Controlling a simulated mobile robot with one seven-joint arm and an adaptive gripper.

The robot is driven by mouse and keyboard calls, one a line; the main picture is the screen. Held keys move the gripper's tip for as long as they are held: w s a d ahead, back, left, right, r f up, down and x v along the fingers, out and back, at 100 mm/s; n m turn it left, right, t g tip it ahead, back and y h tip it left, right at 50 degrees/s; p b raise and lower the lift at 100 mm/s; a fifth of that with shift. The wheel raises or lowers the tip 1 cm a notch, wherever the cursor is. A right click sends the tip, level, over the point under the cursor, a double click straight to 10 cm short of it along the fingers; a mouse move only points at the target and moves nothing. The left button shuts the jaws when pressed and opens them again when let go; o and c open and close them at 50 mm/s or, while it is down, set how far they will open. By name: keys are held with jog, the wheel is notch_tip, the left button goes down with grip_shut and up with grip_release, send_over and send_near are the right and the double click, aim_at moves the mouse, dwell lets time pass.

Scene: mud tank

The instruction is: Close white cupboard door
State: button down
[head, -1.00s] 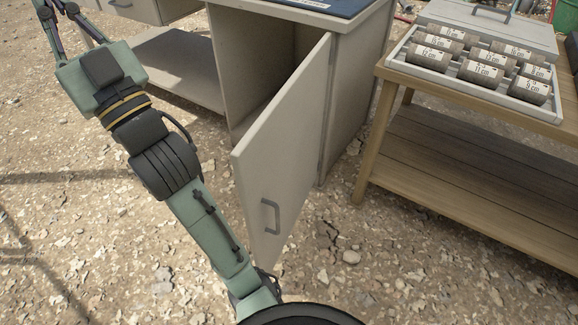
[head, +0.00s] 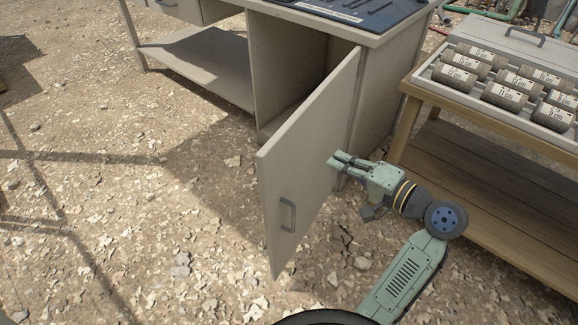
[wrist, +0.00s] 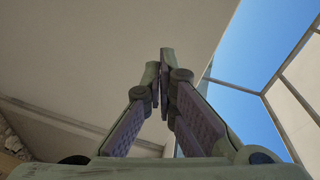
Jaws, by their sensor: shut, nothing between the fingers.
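The white cupboard door (head: 305,165) stands wide open in the head view, hinged at the right side of the cupboard opening (head: 288,80). Its grey handle (head: 287,214) is on the face turned toward the camera, near the free edge. My gripper (head: 334,160) is on the right of the door, its fingertips at the door's outer face near the hinge side; I cannot tell whether they touch. In the wrist view my gripper (wrist: 160,62) is shut and empty, with a pale flat surface filling much of the picture behind it.
A wooden bench (head: 435,162) stands close on the right, with a tray (head: 450,82) of several labelled cylinders on top. The desk (head: 372,36) above the cupboard carries a dark blue mat (head: 350,12). The gravel ground left of the door is clear.

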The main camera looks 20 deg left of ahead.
jog(key=s+d+g+y, duration=0.3)
jog(key=s+d, duration=0.1)
jog(key=s, duration=0.5)
jog(key=p, duration=0.2)
send_near(276, 164)
jog(key=shift+n+g, duration=0.3)
jog(key=a, duration=0.2)
jog(key=w+a, duration=0.1)
jog(key=a, duration=0.4)
jog(key=shift+w+r, duration=0.1)
jog(key=shift+w, duration=0.15)
